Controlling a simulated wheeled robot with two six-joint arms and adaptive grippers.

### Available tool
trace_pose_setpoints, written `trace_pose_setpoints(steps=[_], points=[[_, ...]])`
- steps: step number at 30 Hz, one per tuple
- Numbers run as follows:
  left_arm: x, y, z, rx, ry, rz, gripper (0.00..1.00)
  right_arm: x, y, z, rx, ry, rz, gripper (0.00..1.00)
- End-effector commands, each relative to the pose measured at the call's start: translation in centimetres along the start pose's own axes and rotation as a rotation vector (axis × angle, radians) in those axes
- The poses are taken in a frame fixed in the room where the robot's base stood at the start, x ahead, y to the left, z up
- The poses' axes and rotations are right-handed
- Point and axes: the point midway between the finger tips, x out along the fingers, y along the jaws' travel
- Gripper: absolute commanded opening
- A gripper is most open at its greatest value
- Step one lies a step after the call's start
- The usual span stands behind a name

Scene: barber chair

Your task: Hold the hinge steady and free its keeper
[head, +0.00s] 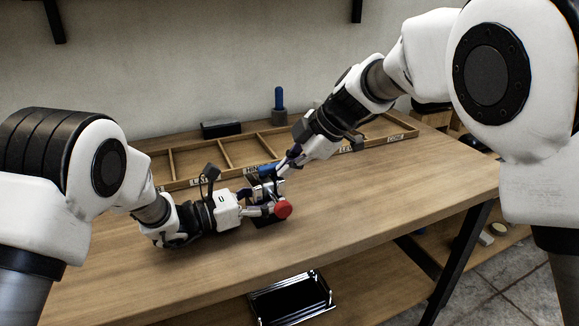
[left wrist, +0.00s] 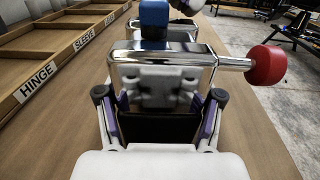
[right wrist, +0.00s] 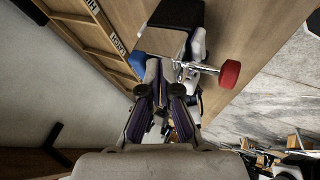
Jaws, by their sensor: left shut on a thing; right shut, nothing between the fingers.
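The hinge shows in the left wrist view as a chrome block (left wrist: 135,68) with a grey bracket (left wrist: 158,88) on its near side. A pin with a red knob (left wrist: 266,65) sticks out to its right; the knob also shows in the head view (head: 283,209). A blue part (left wrist: 153,18) stands at the top of the block. I cannot tell which part is the keeper. My left gripper (left wrist: 160,97) is shut on the hinge's near side, low over the table. My right gripper (right wrist: 159,91) is shut and empty beside the hinge, near the blue part (right wrist: 136,62). Contact there is unclear.
A shallow wooden tray (head: 225,176) with labelled compartments lies behind the hinge. A blue-handled tool (head: 279,100) stands upright at the back, beside a dark block (head: 220,129). The table (head: 380,195) is clear to the right and in front. A black tray (head: 290,298) sits on the lower shelf.

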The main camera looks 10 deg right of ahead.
Motion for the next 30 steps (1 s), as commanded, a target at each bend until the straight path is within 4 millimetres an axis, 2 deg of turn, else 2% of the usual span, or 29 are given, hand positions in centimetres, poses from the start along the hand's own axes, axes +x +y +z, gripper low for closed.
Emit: trace_pose_setpoints(steps=[30], points=[[0.0,-0.05,-0.05,-0.001,0.001,-0.001,0.03,0.21,0.9,0.5,-0.145,0.078,-0.077,0.0]])
